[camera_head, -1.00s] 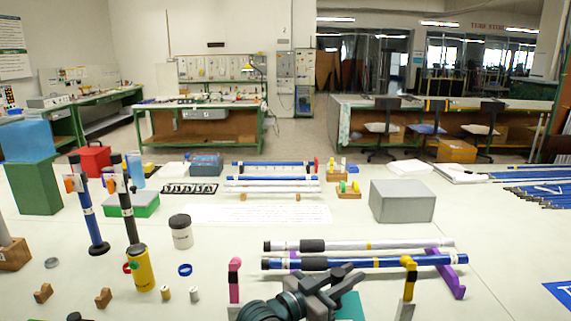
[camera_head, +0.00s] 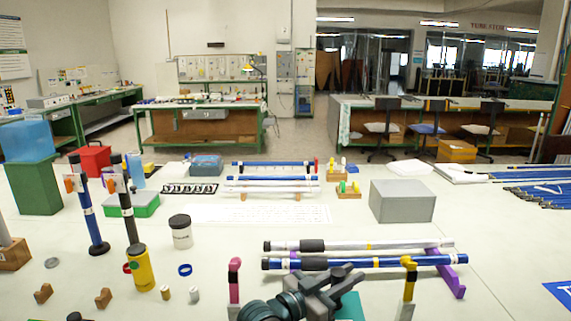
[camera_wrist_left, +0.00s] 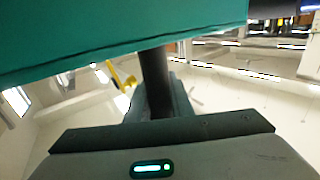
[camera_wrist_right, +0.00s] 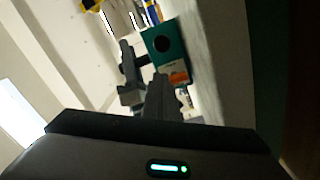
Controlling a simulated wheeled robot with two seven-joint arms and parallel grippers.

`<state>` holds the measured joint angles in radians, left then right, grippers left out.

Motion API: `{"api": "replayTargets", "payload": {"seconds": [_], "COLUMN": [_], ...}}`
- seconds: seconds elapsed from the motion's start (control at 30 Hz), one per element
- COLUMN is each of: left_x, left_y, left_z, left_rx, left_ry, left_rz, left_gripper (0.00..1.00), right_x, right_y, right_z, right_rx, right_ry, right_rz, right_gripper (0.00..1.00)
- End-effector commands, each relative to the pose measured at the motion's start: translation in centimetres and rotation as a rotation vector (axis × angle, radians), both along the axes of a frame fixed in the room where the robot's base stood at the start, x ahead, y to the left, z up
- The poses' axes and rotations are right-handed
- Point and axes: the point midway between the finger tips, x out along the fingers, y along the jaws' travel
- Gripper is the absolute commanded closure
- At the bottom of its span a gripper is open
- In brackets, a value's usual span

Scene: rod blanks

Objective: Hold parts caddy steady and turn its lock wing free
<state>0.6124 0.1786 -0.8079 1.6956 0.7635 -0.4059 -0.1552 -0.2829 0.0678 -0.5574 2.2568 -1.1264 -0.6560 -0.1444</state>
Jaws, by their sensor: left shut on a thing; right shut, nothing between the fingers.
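The teal parts caddy (camera_head: 350,306) shows low in the head view, mostly behind my left gripper (camera_head: 335,284). In the left wrist view the caddy (camera_wrist_left: 120,35) fills the top, and a dark bar (camera_wrist_left: 154,75) runs from it down to my left fingers (camera_wrist_left: 160,104), which are shut on it. In the right wrist view the caddy (camera_wrist_right: 170,55) shows a face with a round black hole and an orange and white patch (camera_wrist_right: 178,75). My right gripper (camera_wrist_right: 160,82) is shut and empty, its tips close to that face. I cannot make out the lock wing clearly.
Blue and white rods (camera_head: 365,262) lie on a purple rack (camera_head: 453,274) just behind the caddy. Pink (camera_head: 234,280) and yellow-topped (camera_head: 409,280) posts stand on either side. A yellow canister (camera_head: 141,270) stands left; a grey box (camera_head: 402,202) stands farther back.

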Motion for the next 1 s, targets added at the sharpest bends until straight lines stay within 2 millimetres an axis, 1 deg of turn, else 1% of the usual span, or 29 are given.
{"api": "replayTargets", "payload": {"seconds": [0.3,0.67,0.83,1.0], "left_x": [0.0,0.0,0.0,0.0], "left_y": [0.0,0.0,0.0,0.0], "left_z": [0.1,0.1,0.1,0.1], "left_rx": [-0.002,-0.002,-0.002,-0.002], "left_ry": [-0.001,-0.001,-0.001,-0.001], "left_rz": [0.000,0.000,0.000,0.000], "left_gripper": [1.00,1.00,1.00,1.00], "right_x": [0.0,-0.1,-0.9,-2.6], "right_y": [-0.8,-0.8,-0.7,-0.7], "right_z": [-0.1,-0.1,-0.2,-0.2], "right_rx": [0.000,0.000,0.000,0.000], "right_ry": [0.000,0.000,0.001,0.003], "right_rz": [-0.001,-0.001,0.000,-0.001], "right_gripper": [1.00,1.00,1.00,1.00]}}
